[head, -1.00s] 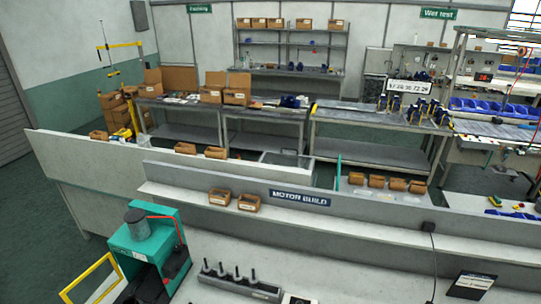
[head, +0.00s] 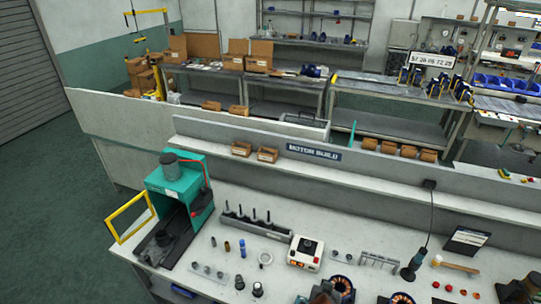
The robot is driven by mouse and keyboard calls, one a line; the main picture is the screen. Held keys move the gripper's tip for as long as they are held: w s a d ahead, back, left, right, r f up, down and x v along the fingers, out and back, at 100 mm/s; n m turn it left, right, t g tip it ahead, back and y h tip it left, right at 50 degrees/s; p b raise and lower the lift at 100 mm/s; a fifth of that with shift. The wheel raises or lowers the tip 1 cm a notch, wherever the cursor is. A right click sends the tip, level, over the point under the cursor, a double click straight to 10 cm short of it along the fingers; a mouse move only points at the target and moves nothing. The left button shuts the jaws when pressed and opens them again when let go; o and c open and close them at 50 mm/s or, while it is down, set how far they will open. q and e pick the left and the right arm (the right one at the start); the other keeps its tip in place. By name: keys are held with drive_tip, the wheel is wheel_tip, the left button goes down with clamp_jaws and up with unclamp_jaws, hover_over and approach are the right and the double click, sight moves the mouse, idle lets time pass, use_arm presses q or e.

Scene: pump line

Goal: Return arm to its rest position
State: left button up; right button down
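Neither of my grippers and no part of my arms can be made out in the head view. The motor build bench (head: 215,285) fills the lower part of the picture. A green press-like machine (head: 185,190) with a yellow frame (head: 130,216) stands at its left end. A grey rack with upright pins (head: 255,226), a white box with a dark top (head: 305,252) and several small metal parts lie on the bench. Copper-wound parts (head: 342,285) show at the bottom edge, partly cut off.
A ledge with two small brown boxes (head: 267,155) and a "MOTOR BUILD" sign (head: 314,152) runs behind the bench. A dark screwdriver-like tool (head: 412,265) and a tablet-like panel (head: 466,240) are at the right. Green floor (head: 50,200) is open at the left.

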drive_tip(key=s+d+f+n+g+y, duration=0.1)
drive_tip(key=s+d, duration=0.4)
drive_tip(key=s, duration=0.4)
drive_tip(key=s+d+f+n+g, duration=0.1)
drive_tip(key=s+d+n+g, duration=0.1)
drive_tip(key=s+d, duration=0.5)
drive_tip(key=s+d+f+n+g+y, duration=0.1)
drive_tip(key=s+d, duration=0.2)
drive_tip(key=s, duration=0.7)
wheel_tip(320, 180, down, 35)
drive_tip(key=s+a+g+b, duration=0.1)
drive_tip(key=a+b, duration=0.1)
drive_tip(key=b, duration=0.6)
use_arm(q)
wheel_tip(320, 180, down, 16)
drive_tip(key=s+b, duration=0.1)
drive_tip(key=b, duration=0.7)
drive_tip(key=shift+s+f, duration=0.15)
drive_tip(key=shift+s, duration=0.2)
use_arm(e)
drive_tip(key=s+f+g, duration=0.1)
drive_tip(key=s+f, duration=0.9)
drive_tip(key=f, duration=0.4)
drive_tip(key=s+f+n, duration=0.1)
drive_tip(key=s+f, duration=0.9)
drive_tip(key=f, duration=0.4)
drive_tip(key=shift+s+d+g+y, duration=0.15)
drive_tip(key=shift+s+g+y, duration=0.25)
